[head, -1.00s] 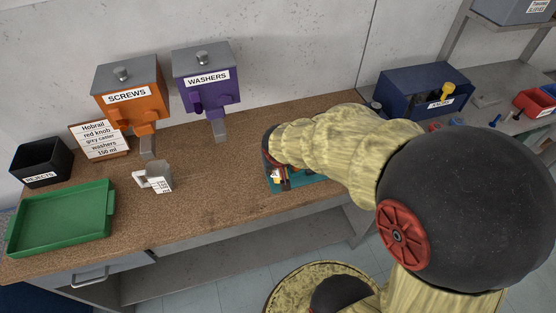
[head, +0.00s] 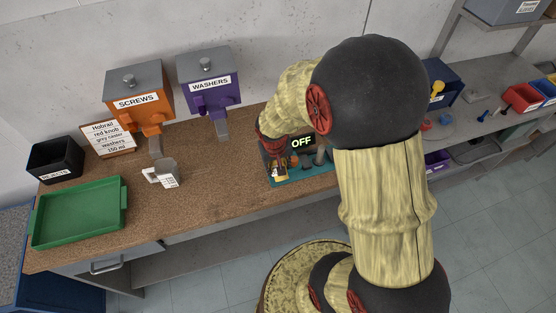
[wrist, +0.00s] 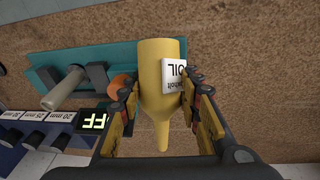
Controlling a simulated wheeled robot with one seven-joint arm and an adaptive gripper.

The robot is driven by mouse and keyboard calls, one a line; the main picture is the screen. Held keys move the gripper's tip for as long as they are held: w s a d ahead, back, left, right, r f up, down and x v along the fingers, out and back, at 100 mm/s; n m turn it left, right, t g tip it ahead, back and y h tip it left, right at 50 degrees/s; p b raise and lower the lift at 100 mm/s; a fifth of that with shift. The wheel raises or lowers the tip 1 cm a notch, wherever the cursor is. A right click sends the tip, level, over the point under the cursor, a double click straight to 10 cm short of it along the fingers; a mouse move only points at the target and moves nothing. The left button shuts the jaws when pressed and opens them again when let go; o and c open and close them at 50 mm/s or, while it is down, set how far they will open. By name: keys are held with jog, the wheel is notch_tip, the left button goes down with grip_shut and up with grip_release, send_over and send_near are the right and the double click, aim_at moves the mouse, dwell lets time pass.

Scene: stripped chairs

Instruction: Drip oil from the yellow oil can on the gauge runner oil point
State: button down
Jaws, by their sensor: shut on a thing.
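The yellow oil can (wrist: 158,60), with a white "OIL" label, is between the fingers of my gripper (wrist: 160,88) in the wrist view. My gripper is shut on it. Its narrow spout points to the bottom of that view. Behind it is a teal base (wrist: 55,62) carrying a grey cylinder (wrist: 66,88) on dark supports. An orange part (wrist: 122,84) shows behind the left finger. In the head view the teal base (head: 310,174) is on the bench, partly covered by my arm. I cannot make out the gauge runner oil point.
A lit display (head: 301,142) reads "OFF" beside the base. Numbered drawers or blocks (wrist: 32,118) show in the wrist view.

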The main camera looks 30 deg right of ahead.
jog(key=shift+s+a+r+g+y+p, duration=0.2)
jog(key=shift+g+p, duration=0.35)
jog(key=shift+p, duration=0.6)
jog(key=shift+s+d+f+g+y+p, duration=0.1)
jog(key=shift+s+g+p, duration=0.35)
jog(key=shift+p, duration=0.65)
jog(key=g+p, duration=0.2)
jog(key=shift+y+p, duration=0.3)
jog(key=shift+p, duration=0.05)
jog(key=shift+s+a+f+g+y+p, duration=0.1)
jog(key=shift+f+g+y+p, duration=0.15)
jog(key=shift+g, duration=0.35)
jog(key=shift+f+g+y+p, duration=0.1)
jog(key=shift+g+p, duration=0.25)
jog(key=shift+g, duration=0.25)
jog(key=shift+n, duration=0.3)
jog(key=shift+r, duration=0.1)
jog(key=shift+r+g+y+p, duration=0.25)
jog(key=shift+r+g+p, duration=0.55)
jog(key=shift+g, duration=0.4)
jog(key=shift+f, duration=0.1)
